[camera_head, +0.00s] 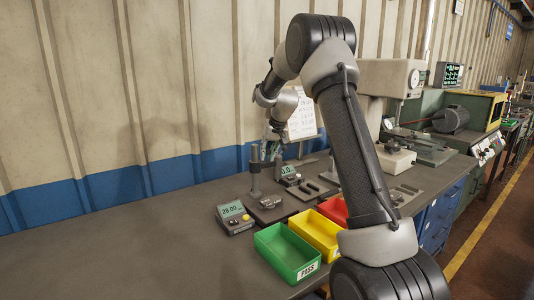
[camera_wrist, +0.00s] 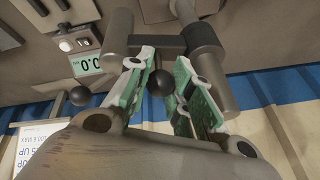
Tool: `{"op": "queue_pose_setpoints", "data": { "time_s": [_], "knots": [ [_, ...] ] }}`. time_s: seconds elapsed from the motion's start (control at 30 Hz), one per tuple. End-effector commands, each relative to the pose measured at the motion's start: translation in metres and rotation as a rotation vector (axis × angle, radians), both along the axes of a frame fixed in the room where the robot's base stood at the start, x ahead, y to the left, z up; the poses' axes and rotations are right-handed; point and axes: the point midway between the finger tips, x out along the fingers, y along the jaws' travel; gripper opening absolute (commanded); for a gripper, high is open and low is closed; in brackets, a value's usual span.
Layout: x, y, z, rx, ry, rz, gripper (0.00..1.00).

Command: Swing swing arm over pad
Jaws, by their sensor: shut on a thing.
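My gripper (camera_wrist: 165,95) shows its two green-padded fingers from close up in the wrist view, shut on the dark ball knob (camera_wrist: 159,83) of the swing arm. The swing arm's dark crossbar (camera_wrist: 155,45) runs behind the knob, between grey cylinders. In the head view my gripper (camera_head: 271,138) is at the top of the gauge stand (camera_head: 255,178), partly hidden by its own links. A small grey pad (camera_head: 270,201) appears to lie on the plate in front of the stand. The wrist view does not clearly show the pad.
A readout showing 28.00 (camera_head: 234,217) stands left of the plate, and a second readout (camera_head: 289,173) stands behind right. Green (camera_head: 287,262), yellow (camera_head: 316,232) and red (camera_head: 334,208) bins line the front. The left bench is clear. A wall (camera_head: 130,100) stands behind.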

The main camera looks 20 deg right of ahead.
Motion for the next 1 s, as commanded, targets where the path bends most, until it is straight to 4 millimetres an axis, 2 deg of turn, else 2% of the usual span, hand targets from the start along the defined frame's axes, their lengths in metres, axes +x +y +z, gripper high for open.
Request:
{"op": "queue_pose_setpoints", "data": {
  "time_s": [0.57,1.0],
  "knots": [
    [-0.028,0.009,0.0,-0.004,0.001,-0.512,0.0],
    [-0.043,0.025,0.0,-0.004,0.001,-0.929,0.0]
  ]
}}
